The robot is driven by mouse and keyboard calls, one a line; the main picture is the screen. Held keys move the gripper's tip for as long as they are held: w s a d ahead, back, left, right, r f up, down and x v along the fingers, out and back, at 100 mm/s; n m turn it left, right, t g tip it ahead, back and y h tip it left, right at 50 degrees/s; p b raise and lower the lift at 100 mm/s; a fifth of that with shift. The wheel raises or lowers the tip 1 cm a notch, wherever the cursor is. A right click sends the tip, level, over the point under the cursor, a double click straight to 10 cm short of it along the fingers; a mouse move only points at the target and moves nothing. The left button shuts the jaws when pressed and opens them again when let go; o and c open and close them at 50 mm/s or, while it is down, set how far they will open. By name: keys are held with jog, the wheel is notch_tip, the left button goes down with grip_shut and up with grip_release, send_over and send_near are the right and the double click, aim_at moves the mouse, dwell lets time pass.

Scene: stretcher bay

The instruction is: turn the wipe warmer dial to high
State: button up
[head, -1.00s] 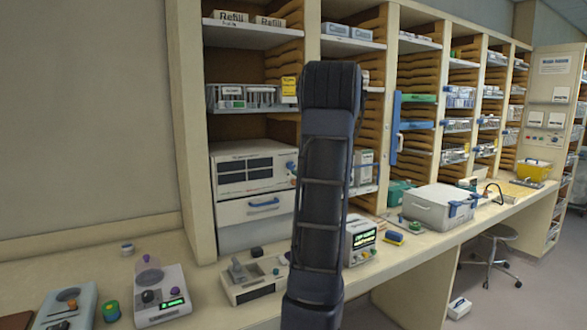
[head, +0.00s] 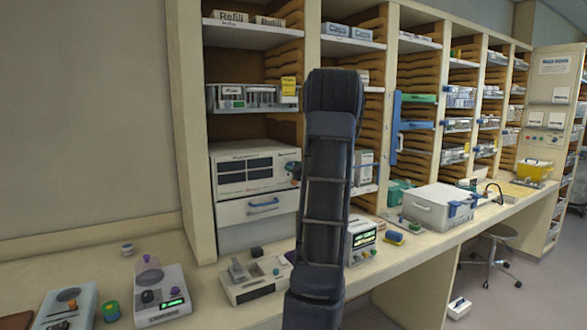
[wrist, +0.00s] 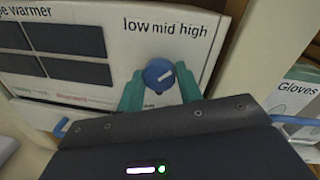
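The wipe warmer (head: 232,205) is a white box on the shelf behind the counter. In the wrist view its front panel (wrist: 100,14) carries the words low, mid and high above a round blue dial (wrist: 158,74). In the head view my arm reaches the warmer's right side, and my gripper and arm hide the dial there.
A shelf post stands just right of the warmer, with a Gloves box (wrist: 292,97) beyond it. A blue drawer handle (head: 263,204) lies below the dial. Several devices, including one with a green display (head: 162,297), stand on the counter in front.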

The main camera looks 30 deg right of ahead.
jog(key=shift+c, duration=1.4)
jog(key=shift+n, duration=0.5)
jog(key=o, duration=1)
jog(key=shift+c, duration=0.2)
jog(key=s+d, duration=0.1)
jog(key=s, duration=0.9)
jog(key=shift+s, duration=0.4)
jog(key=shift+o, duration=0.2)
jog(key=shift+d, duration=0.1)
